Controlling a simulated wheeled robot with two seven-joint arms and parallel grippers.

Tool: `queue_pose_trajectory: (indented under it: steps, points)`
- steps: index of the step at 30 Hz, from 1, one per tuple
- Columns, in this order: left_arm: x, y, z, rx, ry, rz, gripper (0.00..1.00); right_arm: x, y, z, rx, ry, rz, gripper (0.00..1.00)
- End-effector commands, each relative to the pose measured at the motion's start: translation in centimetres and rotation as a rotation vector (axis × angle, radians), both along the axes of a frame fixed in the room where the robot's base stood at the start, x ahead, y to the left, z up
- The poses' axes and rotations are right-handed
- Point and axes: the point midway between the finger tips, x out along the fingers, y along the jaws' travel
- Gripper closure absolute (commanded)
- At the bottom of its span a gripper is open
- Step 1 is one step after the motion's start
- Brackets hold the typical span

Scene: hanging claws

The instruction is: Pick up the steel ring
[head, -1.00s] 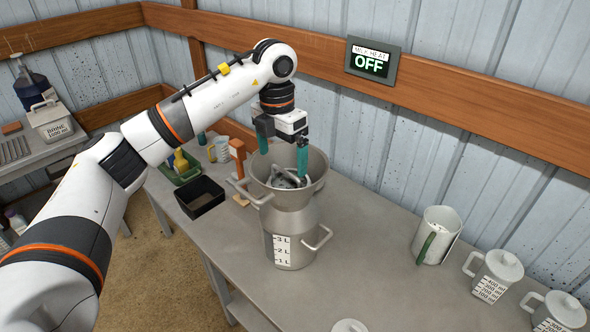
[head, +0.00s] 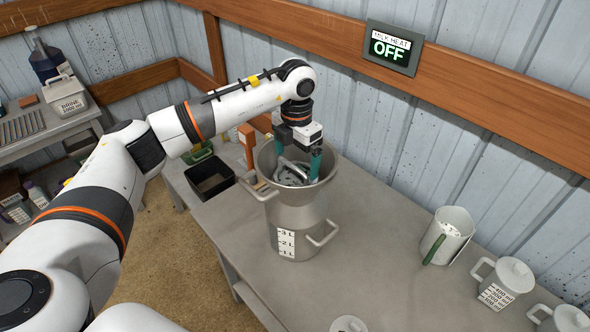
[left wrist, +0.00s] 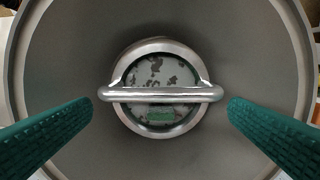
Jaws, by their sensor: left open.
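A steel ring (head: 292,172) with a bar-like handle lies inside the wide mouth of a grey metal can (head: 296,222). In the left wrist view the ring (left wrist: 160,128) shows from above, its bright bar running left to right across it. Through the ring a mottled pale surface shows. My left gripper (head: 296,168) points down into the can's mouth, open. In the left wrist view its teal fingers (left wrist: 160,106) stand apart, one beyond each end of the bar, with no contact visible. My right gripper is not in view.
The can's flared rim (head: 332,168) surrounds the fingers. Behind and left are a black tray (head: 210,180) and an orange-brown post (head: 247,145). A white jug (head: 448,232) and lidded measuring pots (head: 505,280) stand right. The table (head: 370,240) between is clear.

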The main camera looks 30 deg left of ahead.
Motion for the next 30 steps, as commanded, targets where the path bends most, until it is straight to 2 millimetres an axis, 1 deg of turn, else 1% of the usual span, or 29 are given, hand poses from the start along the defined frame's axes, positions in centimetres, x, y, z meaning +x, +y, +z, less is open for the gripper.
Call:
queue_pose_trajectory:
  steps: [1, 4, 6, 9, 16, 17, 22, 30]
  points:
    - [-0.1, 0.0, -0.4, 0.0, 0.007, 0.001, 0.01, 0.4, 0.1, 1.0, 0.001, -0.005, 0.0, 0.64]
    - [-0.1, 0.1, -1.9, 0.0, 0.006, 0.0, 0.01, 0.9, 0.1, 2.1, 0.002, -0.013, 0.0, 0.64]
    - [0.0, 0.1, -3.1, 0.001, 0.005, 0.0, 0.01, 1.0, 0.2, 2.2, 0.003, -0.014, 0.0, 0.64]
    - [0.0, 0.0, -4.0, 0.0, 0.002, -0.001, 0.01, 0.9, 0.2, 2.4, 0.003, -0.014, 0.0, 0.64]
    - [0.1, 0.0, -4.3, 0.0, 0.001, -0.001, 0.01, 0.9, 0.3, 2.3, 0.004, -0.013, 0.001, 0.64]
    - [0.1, 0.0, -4.3, 0.0, 0.001, -0.001, 0.03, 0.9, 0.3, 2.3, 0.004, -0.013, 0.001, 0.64]
    - [0.1, 0.1, -4.3, 0.0, 0.001, -0.001, 0.31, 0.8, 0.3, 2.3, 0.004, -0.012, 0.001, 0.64]
    - [0.1, 0.1, -4.0, 0.0, -0.001, 0.0, 0.32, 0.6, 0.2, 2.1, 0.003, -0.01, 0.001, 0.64]
